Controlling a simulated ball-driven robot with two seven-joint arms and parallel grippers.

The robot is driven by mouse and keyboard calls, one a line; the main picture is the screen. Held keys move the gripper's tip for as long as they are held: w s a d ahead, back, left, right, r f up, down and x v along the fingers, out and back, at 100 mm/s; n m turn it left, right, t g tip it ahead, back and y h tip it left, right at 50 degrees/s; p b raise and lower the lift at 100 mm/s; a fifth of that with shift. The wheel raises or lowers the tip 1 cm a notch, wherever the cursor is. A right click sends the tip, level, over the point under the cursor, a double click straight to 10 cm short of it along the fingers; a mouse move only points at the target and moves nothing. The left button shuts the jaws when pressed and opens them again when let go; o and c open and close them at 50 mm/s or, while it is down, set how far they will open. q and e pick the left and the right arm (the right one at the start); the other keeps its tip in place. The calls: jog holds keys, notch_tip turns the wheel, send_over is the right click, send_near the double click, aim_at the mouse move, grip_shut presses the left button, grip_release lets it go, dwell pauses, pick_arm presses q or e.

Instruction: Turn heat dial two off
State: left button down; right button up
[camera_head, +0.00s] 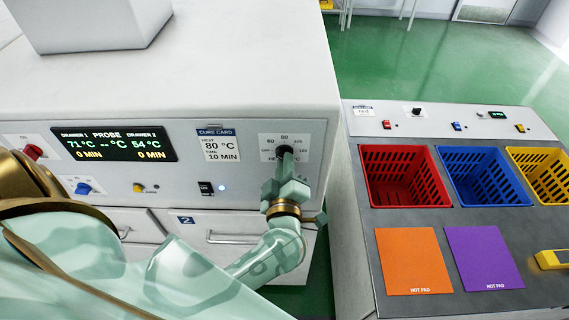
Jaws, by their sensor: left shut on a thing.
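Heat dial two is the dark knob (284,151) on a scaled plate (267,140) at the right end of the machine's front panel. My left gripper (284,170) reaches up to it from below, with its fingers at the knob, and is shut on it. The fingers hide most of the knob and the lower part of its scale, so I cannot tell its pointer setting. My right gripper is not in view.
A cure card (219,144) reads 80 °C and 10 min. Below are a black switch (206,188) and drawer two (235,225). At right, a bench holds red (405,201), blue (485,202) and yellow baskets, and orange (413,262) and purple (483,257) hot pads.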

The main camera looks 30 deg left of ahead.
pick_arm(q)
jog(key=shift+n+p, duration=0.45)
jog(key=shift+n, duration=3.15)
jog(key=c, duration=1.4)
grip_release()
jog(key=shift+w+d, duration=0.1)
jog(key=shift+c, duration=0.2)
